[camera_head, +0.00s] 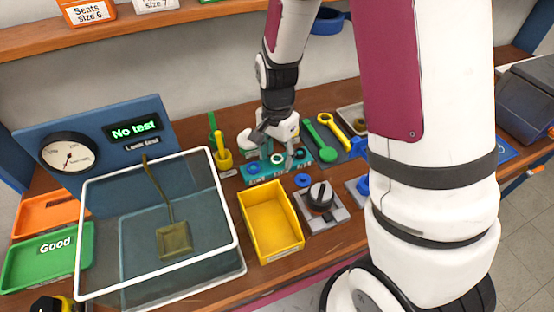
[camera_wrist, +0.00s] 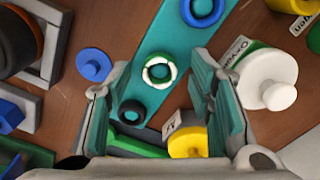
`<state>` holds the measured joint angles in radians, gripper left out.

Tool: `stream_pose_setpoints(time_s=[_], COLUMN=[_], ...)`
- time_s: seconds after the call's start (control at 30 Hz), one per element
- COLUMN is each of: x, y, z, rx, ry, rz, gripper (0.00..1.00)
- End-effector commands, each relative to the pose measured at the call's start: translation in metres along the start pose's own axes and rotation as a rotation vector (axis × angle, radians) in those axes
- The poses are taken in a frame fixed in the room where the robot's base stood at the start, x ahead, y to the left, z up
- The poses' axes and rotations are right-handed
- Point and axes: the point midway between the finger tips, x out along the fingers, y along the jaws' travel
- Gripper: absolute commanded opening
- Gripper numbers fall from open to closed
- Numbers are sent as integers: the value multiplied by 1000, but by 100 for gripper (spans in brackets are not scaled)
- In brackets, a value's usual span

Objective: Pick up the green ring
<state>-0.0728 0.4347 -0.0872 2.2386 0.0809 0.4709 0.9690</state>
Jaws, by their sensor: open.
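A green ring with white patches (camera_wrist: 159,72) lies on a teal strip (camera_wrist: 175,40), between a blue ring (camera_wrist: 203,10) and a black ring (camera_wrist: 131,112). In the head view the teal strip (camera_head: 262,179) lies on the bench below my gripper (camera_head: 277,143). My gripper (camera_wrist: 155,85) is open in the wrist view. Its two fingers show on either side of the green ring, and nothing is held between them. The height of the fingertips above the ring cannot be told.
A yellow bin (camera_head: 271,222) and a black-knobbed block (camera_head: 320,199) stand in front of the strip. A green-and-white bottle-like part (camera_wrist: 272,82) is close to my right finger in the wrist view. A glass-walled box (camera_head: 158,225) stands at left. A green spoon-shaped tool (camera_head: 322,138) lies at right.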

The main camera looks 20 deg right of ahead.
Motion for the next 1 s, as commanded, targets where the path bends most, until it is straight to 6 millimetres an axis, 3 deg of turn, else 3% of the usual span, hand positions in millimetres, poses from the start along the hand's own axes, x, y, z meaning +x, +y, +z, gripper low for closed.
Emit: stream_pose_setpoints(time_s=[0.13,0.3,0.67,0.77,1.0], x=[0,0,-3,-12,-57], y=[0,0,0,-1,-1], z=[0,0,0,0,0], rx=[0,0,0,-1,-1], ry=[0,0,0,2,3], rz=[0,0,-1,-3,-5], gripper=[46,12,12,12,12])
